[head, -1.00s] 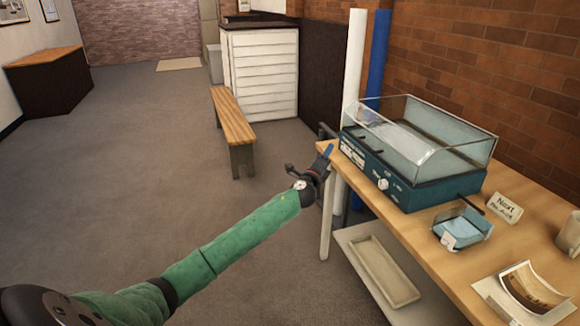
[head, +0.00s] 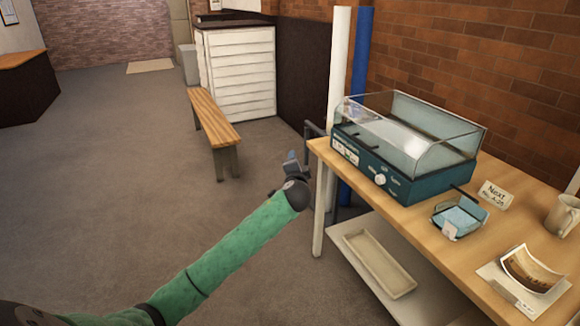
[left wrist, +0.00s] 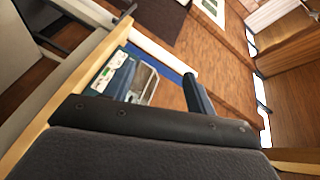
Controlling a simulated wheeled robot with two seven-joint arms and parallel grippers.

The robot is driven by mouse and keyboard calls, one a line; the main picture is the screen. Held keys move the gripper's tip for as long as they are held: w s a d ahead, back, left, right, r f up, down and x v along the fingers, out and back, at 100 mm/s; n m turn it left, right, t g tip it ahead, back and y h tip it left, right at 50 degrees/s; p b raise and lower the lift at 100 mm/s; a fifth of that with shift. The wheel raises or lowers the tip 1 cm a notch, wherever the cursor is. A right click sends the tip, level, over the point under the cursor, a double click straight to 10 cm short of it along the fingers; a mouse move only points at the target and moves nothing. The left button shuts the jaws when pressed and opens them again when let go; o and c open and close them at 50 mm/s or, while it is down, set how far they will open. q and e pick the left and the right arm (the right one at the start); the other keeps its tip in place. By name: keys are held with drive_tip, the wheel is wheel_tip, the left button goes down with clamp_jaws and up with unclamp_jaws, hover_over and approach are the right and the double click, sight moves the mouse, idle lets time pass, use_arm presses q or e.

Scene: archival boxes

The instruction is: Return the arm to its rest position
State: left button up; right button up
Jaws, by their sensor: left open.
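My left arm, in a green sleeve, reaches in from the lower left of the head view. Its left gripper (head: 298,163) is beside the near left edge of the wooden table (head: 400,215), over the floor and apart from the table. In the left wrist view my left gripper (left wrist: 160,85) has its two fingers spread with nothing held between them. The teal machine with a clear cover (head: 400,180) stands on the table, and it also shows beyond the fingers in the left wrist view (left wrist: 143,83). My right gripper is not in view.
On the table are a blue tray (head: 445,222), a sign card (head: 495,195), a mug (head: 563,213) and a curled photo (head: 530,270). A beige tray (head: 378,262) lies on the lower shelf. A wooden bench (head: 212,117) stands behind the gripper. The floor (head: 100,200) at left is clear.

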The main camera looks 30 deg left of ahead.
use_arm(q)
drive_tip(key=shift+s+f, duration=0.1)
drive_tip(key=shift+s, duration=0.1)
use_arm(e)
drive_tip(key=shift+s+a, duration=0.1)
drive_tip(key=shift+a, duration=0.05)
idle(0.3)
